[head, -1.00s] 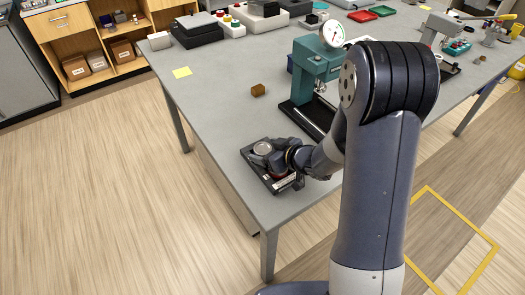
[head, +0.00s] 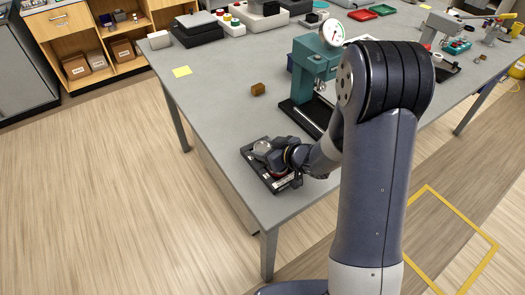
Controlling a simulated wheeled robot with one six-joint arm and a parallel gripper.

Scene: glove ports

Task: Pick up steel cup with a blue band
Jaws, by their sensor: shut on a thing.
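A black tray (head: 248,158) sits near the corner of the grey table. A small round steel thing (head: 262,147), which looks like the steel cup, shows at the tray's far left end, right against my gripper (head: 272,159). No blue band can be made out at this size. My gripper is low over the tray and shut on the cup; its fingers and wrist hide much of it. Something red (head: 281,174) shows just under my gripper, at the tray's near part.
A teal press (head: 316,65) with a dial gauge stands on a black base behind my gripper. The table's left edge is close to the tray.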

